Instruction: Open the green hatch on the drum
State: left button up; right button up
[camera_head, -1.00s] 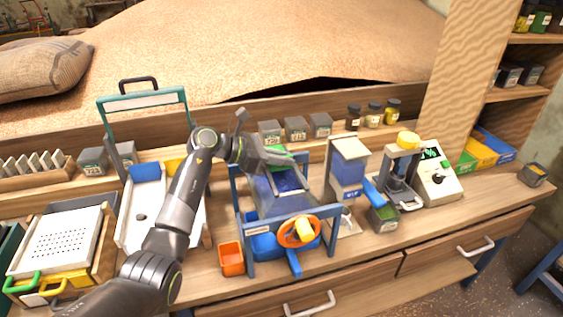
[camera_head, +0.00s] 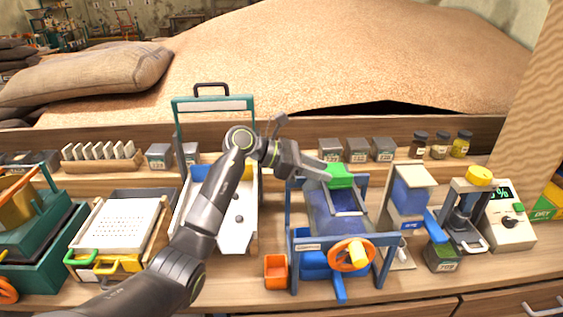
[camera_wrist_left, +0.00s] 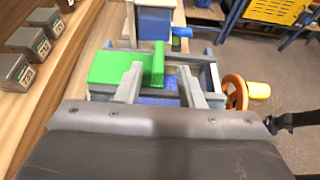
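The drum (camera_head: 326,207) is blue-grey and sits in a blue frame on the bench. Its green hatch (camera_head: 340,177) is at the far, upper side; in the wrist view it is a flat green plate with a raised green lip (camera_wrist_left: 115,69). I cannot tell how far the hatch stands open. My left gripper (camera_head: 326,174) is at the hatch. In the wrist view its two fingers are apart, with the green lip between them at the tips; contact is not clear. My right gripper is not in view.
An orange handwheel (camera_head: 351,254) is on the drum's front. An orange cup (camera_head: 276,271) stands left of the frame, a white tray (camera_head: 238,234) further left. Grey boxes (camera_head: 358,149) stand behind; a blue hopper (camera_head: 410,191) is close on the right.

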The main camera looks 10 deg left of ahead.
pick_arm(q)
jog(key=b+v, duration=0.2)
jog(key=v, duration=0.9)
jog(key=shift+b, duration=0.35)
